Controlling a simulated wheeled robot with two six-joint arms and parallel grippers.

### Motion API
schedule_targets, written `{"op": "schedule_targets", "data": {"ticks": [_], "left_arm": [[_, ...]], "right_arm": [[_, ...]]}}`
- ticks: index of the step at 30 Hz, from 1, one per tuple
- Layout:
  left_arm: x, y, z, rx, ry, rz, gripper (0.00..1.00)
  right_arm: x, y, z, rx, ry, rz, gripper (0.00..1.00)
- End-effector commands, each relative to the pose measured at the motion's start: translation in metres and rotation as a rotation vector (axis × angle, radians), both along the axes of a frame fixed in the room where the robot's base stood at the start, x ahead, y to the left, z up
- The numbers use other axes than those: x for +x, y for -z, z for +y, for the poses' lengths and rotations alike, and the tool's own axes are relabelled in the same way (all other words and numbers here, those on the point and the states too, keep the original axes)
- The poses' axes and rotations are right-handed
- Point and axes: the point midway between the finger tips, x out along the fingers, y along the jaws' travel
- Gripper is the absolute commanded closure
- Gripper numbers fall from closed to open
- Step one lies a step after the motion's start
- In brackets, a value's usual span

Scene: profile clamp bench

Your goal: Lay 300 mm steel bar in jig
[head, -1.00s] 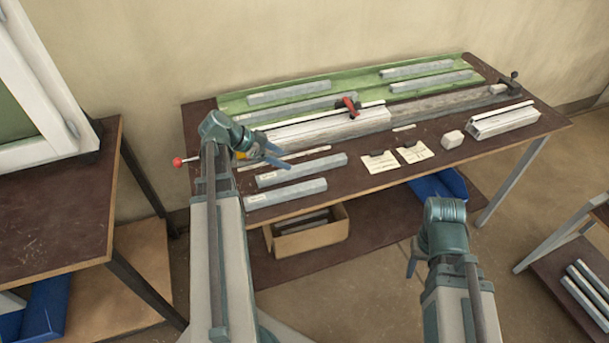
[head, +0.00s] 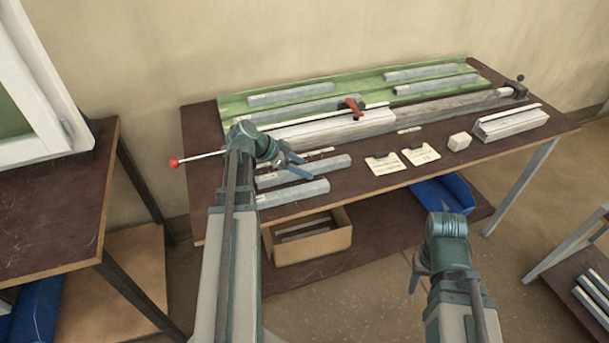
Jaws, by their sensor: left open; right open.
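Two grey steel bars lie side by side at the front left of the bench, a rear one (head: 318,168) and a front one (head: 300,192). Their labels are too small to read, so I cannot tell which is 300 mm. The jig (head: 440,107) is a long grey rail with a pale block (head: 345,128) at its left, a red-handled clamp (head: 351,107) and an end stop (head: 517,87). My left gripper (head: 297,165) is open and empty above the left end of the rear bar. My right gripper (head: 413,278) is open, low in front of the bench.
More bars lie on a green mat (head: 232,107) at the back. Two paper cards (head: 420,154), a small white block (head: 459,142) and a pale profile (head: 510,124) sit at the right. A cardboard box (head: 340,238) and a blue bin (head: 450,194) are below. A red-tipped rod (head: 174,163) sticks out left.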

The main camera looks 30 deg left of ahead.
Motion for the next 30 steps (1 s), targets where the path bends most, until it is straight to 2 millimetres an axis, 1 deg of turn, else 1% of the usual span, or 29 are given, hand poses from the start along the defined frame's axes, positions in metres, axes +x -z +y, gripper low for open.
{"op": "schedule_targets", "data": {"ticks": [5,9,11,12,17,30], "left_arm": [[-0.0001,-0.0009,0.0000,0.000,0.000,0.000,0.28],[-0.0002,-0.0011,0.0001,0.000,0.000,0.000,0.53],[-0.0002,-0.0010,0.0002,0.000,0.000,0.000,0.64],[-0.0002,-0.0010,0.0002,0.000,0.000,0.000,0.71],[-0.0003,-0.0010,0.0003,-0.001,-0.001,0.000,0.99],[-0.0003,-0.0013,0.0001,-0.001,-0.001,0.000,1.00]], "right_arm": [[0.0000,-0.0010,0.0000,0.000,0.000,0.000,0.50],[0.0000,-0.0010,0.0000,0.000,0.000,0.000,0.50],[0.0000,-0.0010,0.0000,0.000,0.000,0.000,0.50],[0.0000,-0.0010,0.0000,0.000,0.000,0.000,0.50],[0.0000,-0.0010,0.0000,0.000,0.000,0.000,0.50],[0.0000,-0.0011,0.0000,0.000,0.000,0.000,0.50]]}}
